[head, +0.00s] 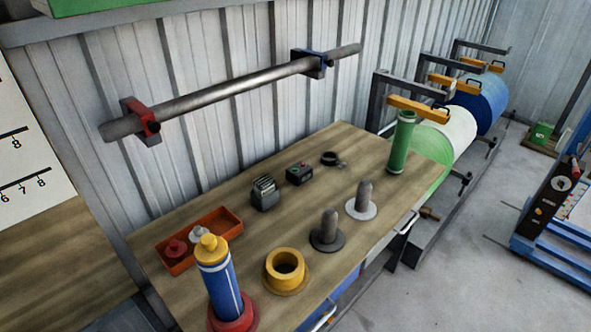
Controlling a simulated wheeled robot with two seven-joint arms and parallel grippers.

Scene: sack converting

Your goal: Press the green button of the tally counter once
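A small dark box (299,175), which looks like the tally counter, sits on the wooden bench toward the wall. Its top shows a small green spot and a small red spot, too small to make out in detail. Nothing touches it. Neither of my grippers is in the head view.
On the bench (330,155), a ribbed dark grey block (264,194) stands left of the box and a black ring (330,158) lies right. In front are two grey pegs (329,228), a yellow ring (286,269) and a blue roll (221,290). An orange tray (225,221) and green roll (400,145) flank them.

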